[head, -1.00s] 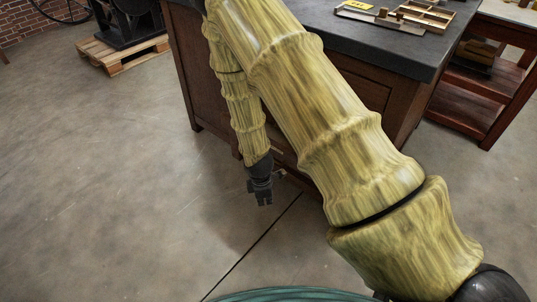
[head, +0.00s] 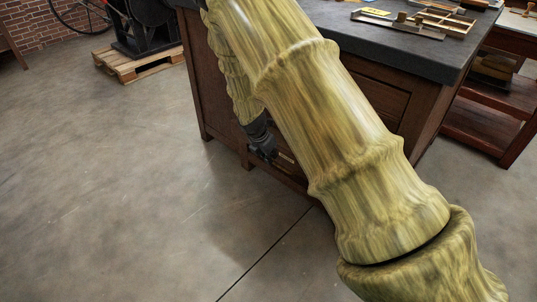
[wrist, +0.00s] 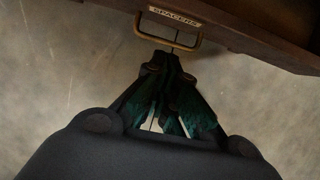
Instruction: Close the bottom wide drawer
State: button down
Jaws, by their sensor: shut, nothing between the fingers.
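The bottom wide drawer (head: 288,168) is low on the dark wooden cabinet, mostly hidden behind my arm in the head view. In the wrist view its brown front (wrist: 265,40) crosses the top right, with a label reading "SPACERS" (wrist: 175,15) and a brass loop handle (wrist: 196,40). How far it stands out is hard to tell. My gripper (head: 266,155) is low beside the drawer front. In the wrist view my gripper (wrist: 165,58) is shut and empty, its tips close to the handle's lower bar; I cannot tell whether they touch.
The cabinet's dark top (head: 330,28) carries a wooden tray (head: 445,22) and a yellow label (head: 377,12). A reddish wooden shelf unit (head: 490,115) stands at right. A pallet (head: 135,63) with a black machine is at back left. The concrete floor (head: 110,190) at left is clear.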

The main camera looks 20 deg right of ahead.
aim_at(281, 155)
jog(key=shift+w+d+f+b, duration=0.4)
jog(key=shift+d+f, duration=0.25)
jog(key=shift+d, duration=0.2)
jog(key=shift+w+d+f+b, duration=0.25)
jog(key=shift+d+f+b, duration=0.2)
jog(key=shift+d+f, duration=0.3)
jog(key=shift+w+d+f+b, duration=0.35)
jog(key=shift+d+f+b, duration=0.15)
jog(key=shift+d, duration=0.45)
jog(key=shift+w+d, duration=0.1)
jog(key=shift+d, duration=0.15)
jog(key=d+p, duration=0.1)
jog(key=w+d+p, duration=0.1)
jog(key=d+p, duration=0.1)
jog(key=shift+w+d+r, duration=0.1)
jog(key=shift+w+d, duration=0.2)
jog(key=shift+d, duration=0.25)
jog(key=shift+a, duration=0.1)
